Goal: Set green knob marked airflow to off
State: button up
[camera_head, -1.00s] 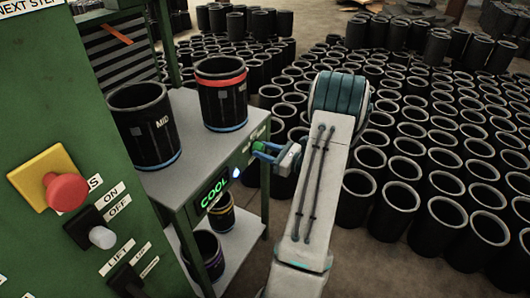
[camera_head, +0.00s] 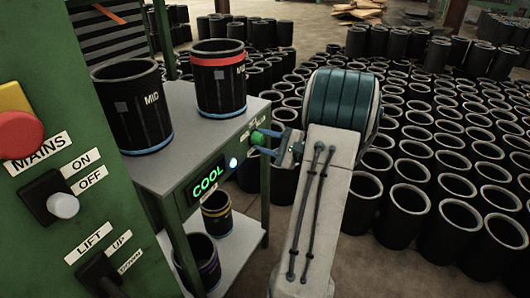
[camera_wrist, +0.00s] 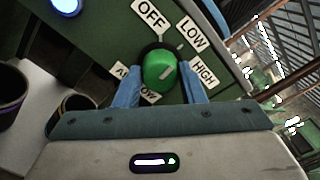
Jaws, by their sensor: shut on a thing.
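The green airflow knob (camera_wrist: 160,72) sits on the panel's dark green face in the wrist view. Labels OFF (camera_wrist: 150,13), LOW (camera_wrist: 192,33) and HIGH (camera_wrist: 203,71) stand around it. The short pale mark on its face slants to the upper right, toward the LOW and HIGH side; I cannot tell its exact setting. My gripper (camera_wrist: 160,88) has its blue fingers on the left and right of the knob, shut on it. In the head view the knob (camera_head: 257,137) shows small at the table's front edge, between the fingers of my gripper (camera_head: 264,143).
A COOL display (camera_head: 207,182) and a lit blue-white button (camera_head: 232,162) are on the same panel. Two black sleeves (camera_head: 132,110) (camera_head: 219,80) stand on the table top (camera_head: 185,150). A green cabinet with a red button (camera_head: 20,134) is at left. Many sleeves cover the floor.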

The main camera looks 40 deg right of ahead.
jog(key=n+b, duration=0.2)
jog(key=b, duration=0.1)
jog(key=n+b, duration=0.3)
jog(key=b, duration=0.1)
jog(key=shift+f+b, duration=0.3)
jog(key=shift+f, duration=0.1)
jog(key=n+b, duration=0.2)
jog(key=b, duration=0.1)
jog(key=shift+r+n, duration=0.25)
jog(key=shift+n, duration=0.05)
jog(key=shift+r, duration=0.1)
jog(key=o, duration=1)
jog(key=shift+s, duration=0.1)
jog(key=p+v, duration=0.3)
jog(key=v, duration=1)
jog(key=shift+s+d, duration=0.15)
jog(key=shift+s, duration=0.15)
